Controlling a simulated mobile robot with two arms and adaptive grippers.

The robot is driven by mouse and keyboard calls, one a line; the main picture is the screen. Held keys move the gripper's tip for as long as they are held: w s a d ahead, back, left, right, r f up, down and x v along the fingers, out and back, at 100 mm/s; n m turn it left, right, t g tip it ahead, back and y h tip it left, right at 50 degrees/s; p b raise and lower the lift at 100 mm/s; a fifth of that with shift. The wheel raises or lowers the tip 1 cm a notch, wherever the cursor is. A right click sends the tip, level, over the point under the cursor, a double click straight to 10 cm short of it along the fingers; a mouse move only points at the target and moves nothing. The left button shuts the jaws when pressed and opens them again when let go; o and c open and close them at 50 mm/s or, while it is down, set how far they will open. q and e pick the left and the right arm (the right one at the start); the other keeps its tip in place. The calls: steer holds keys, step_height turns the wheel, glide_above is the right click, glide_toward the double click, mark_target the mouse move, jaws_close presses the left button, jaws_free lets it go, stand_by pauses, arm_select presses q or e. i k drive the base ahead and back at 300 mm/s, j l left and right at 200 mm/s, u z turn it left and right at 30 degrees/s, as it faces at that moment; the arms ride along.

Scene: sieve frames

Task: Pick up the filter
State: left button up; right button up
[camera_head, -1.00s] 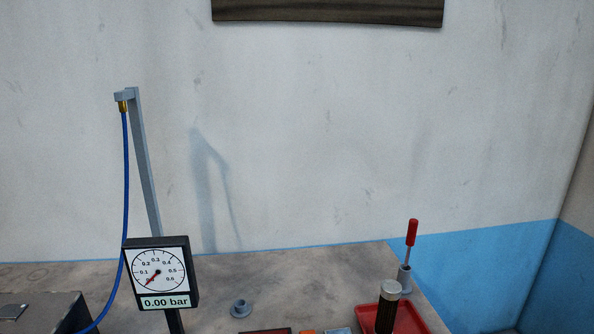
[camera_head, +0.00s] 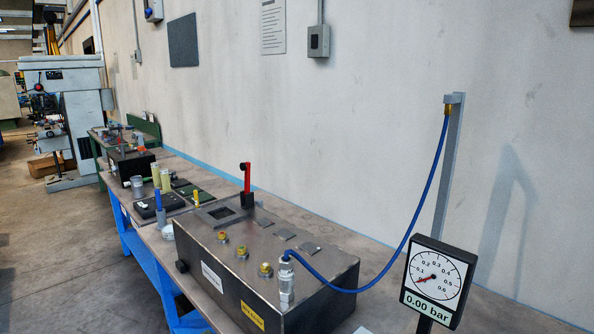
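Neither of my grippers shows in the head view. I cannot tell for certain which thing is the filter. The dark cylinder with a metal cap in the red tray, seen earlier, is out of view.
A large metal box (camera_head: 325,270) with brass fittings and a red-handled valve (camera_head: 246,177) stands on the bench. A blue hose (camera_head: 418,215) runs from it to a grey post (camera_head: 449,170). A gauge (camera_head: 438,280) reads 0.00 bar. The floor (camera_head: 60,255) at left is clear.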

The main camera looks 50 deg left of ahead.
mark_target(155, 166)
steer(key=u, duration=2.65)
steer(key=i+j+z, duration=0.1)
steer(key=i+j, duration=0.2)
steer(key=i, duration=0.4)
steer(key=i+j+z, duration=0.1)
steer(key=i+j, duration=0.3)
steer(key=i, duration=0.25)
steer(key=i+j+z, duration=0.1)
steer(key=i+j, duration=0.3)
steer(key=i, duration=0.25)
steer(key=i+j+z, duration=0.1)
steer(key=i+j, duration=0.4)
steer(key=i, duration=0.15)
steer(key=i+j+z, duration=0.1)
steer(key=z, duration=0.25)
steer(key=i+j+z, duration=0.1)
steer(key=z, duration=0.3)
steer(key=i+j+z, duration=0.1)
steer(key=z, duration=0.25)
steer(key=k+j, duration=0.05)
steer(key=j, duration=0.05)
